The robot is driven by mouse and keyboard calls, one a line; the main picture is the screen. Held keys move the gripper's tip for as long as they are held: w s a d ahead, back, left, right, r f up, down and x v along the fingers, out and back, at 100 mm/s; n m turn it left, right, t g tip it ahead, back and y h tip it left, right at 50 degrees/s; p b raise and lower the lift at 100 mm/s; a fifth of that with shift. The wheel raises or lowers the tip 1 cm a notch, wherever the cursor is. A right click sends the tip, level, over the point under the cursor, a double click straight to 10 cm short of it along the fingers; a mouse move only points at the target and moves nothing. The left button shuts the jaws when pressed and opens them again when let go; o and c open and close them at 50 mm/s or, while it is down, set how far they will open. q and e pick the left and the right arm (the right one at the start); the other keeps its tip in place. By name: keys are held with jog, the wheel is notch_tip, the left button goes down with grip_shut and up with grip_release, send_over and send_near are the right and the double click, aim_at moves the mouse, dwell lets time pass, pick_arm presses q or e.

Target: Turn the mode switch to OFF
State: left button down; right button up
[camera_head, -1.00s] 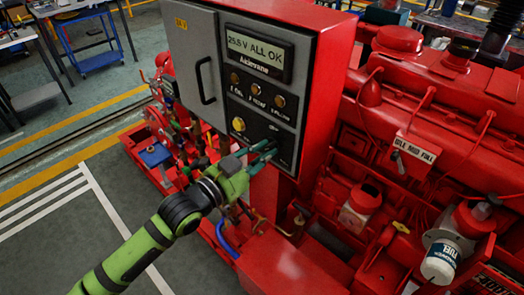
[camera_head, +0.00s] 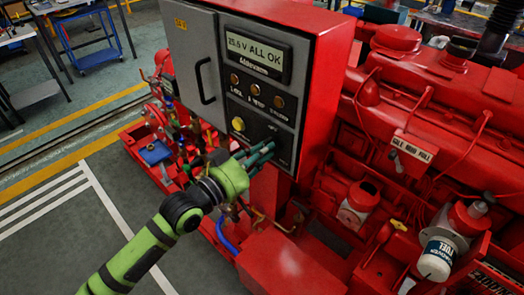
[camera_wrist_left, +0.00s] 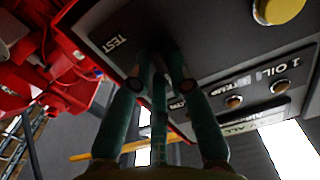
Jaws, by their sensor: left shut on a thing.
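The grey control panel (camera_head: 262,104) is on the front of a red cabinet. My right gripper is not in view.
A yellow knob (camera_head: 238,124) sits up and left of the fingers, with a row of small indicators (camera_head: 256,91) above it. The cabinet door has a black handle (camera_head: 204,81). The red engine (camera_head: 440,110) stands to the right. Open floor lies at the lower left.

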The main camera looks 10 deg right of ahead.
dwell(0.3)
pick_arm(q)
jog(key=c, duration=1.1)
grip_release()
jog(key=shift+c, duration=0.2)
jog(key=shift+a, duration=0.1)
jog(key=v, duration=1.2)
